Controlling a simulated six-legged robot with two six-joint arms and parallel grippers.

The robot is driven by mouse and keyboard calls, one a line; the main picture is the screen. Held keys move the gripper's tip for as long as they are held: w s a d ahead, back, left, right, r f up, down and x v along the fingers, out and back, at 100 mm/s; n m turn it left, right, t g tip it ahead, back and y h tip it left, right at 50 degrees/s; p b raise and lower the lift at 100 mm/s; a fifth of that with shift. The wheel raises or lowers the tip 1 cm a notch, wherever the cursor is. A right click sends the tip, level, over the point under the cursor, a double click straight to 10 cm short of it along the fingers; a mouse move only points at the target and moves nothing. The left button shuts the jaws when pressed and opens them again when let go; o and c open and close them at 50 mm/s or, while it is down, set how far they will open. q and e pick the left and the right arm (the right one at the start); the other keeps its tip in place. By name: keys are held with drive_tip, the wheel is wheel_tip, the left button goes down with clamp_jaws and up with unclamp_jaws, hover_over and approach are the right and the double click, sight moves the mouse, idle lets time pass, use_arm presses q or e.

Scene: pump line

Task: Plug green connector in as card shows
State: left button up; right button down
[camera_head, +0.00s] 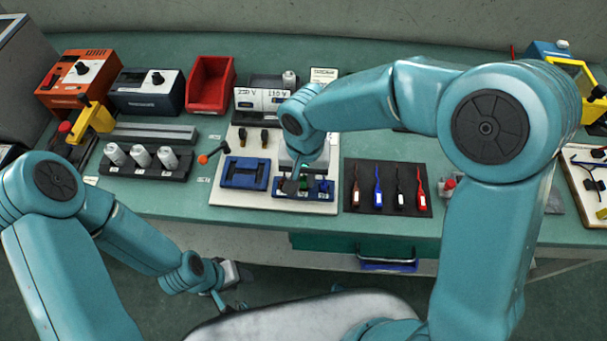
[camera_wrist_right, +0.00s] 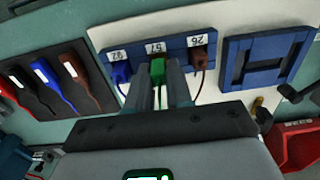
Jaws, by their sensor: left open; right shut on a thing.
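The green connector (camera_wrist_right: 157,71) is between the fingers of my right gripper (camera_wrist_right: 161,92), at the middle place of a blue socket block (camera_wrist_right: 135,54). I cannot tell how deep it sits. A blue connector (camera_wrist_right: 121,74) and a brown connector (camera_wrist_right: 197,58) are at the places either side, each below a small number label. In the head view, my right gripper (camera_head: 304,180) is over the block (camera_head: 327,196) and partly hides it. A white card (camera_head: 262,99) stands at the back of the board; its print is too small to read surely. My left gripper (camera_head: 219,302) is open and empty, low before the bench.
A black mat (camera_head: 388,207) with several spare connectors lies right of the white board (camera_head: 235,200). A blue frame (camera_head: 245,172) is left of the block. A red bin (camera_head: 210,84), orange box (camera_head: 76,80) and black rack (camera_head: 145,165) stand left.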

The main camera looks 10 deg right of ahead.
drive_tip(key=shift+f+b, duration=0.45)
drive_tip(key=shift+b, duration=0.2)
idle(0.8)
drive_tip(key=shift+s+f, duration=0.1)
idle(0.4)
drive_tip(key=c, duration=1.3)
unclamp_jaws()
drive_tip(key=shift+s+f, duration=0.1)
drive_tip(key=shift+r+p, duration=0.4)
drive_tip(key=shift+r, duration=0.25)
drive_tip(key=shift+w+r+p, duration=0.2)
drive_tip(key=shift+r+p, duration=0.95)
drive_tip(key=shift+r, duration=0.65)
